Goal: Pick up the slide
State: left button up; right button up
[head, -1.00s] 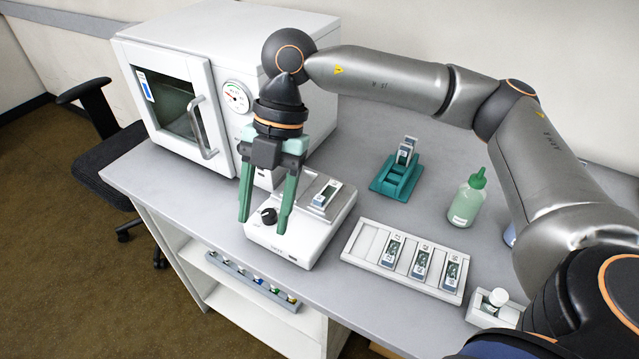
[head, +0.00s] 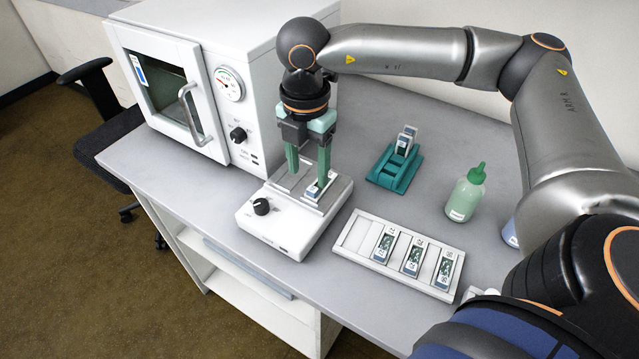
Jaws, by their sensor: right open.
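A slide (head: 315,190) with a pale label lies on the metal plate of a white device (head: 279,235) with a black knob. My right gripper (head: 308,180) is open and points down over that plate. Its right green finger is at the slide and hides part of it; its left finger is over the left part of the plate. I cannot tell whether the finger touches the slide. Several more slides (head: 412,258) sit in a white tray (head: 352,235), and a slide (head: 406,140) stands in a teal holder (head: 384,177). My left gripper is not in view.
A large white oven-like cabinet (head: 262,70) with a gauge stands just behind and left of the device. A green bottle (head: 465,195) stands at the right. The grey table (head: 345,150) is clear between the cabinet and the teal holder.

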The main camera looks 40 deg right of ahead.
aim_at(311, 190)
jog(key=f, duration=0.3)
jog(key=f+p, duration=0.1)
jog(key=f, duration=0.1)
jog(key=shift+d, duration=0.25)
jog(key=shift+c, duration=0.2)
grip_shut()
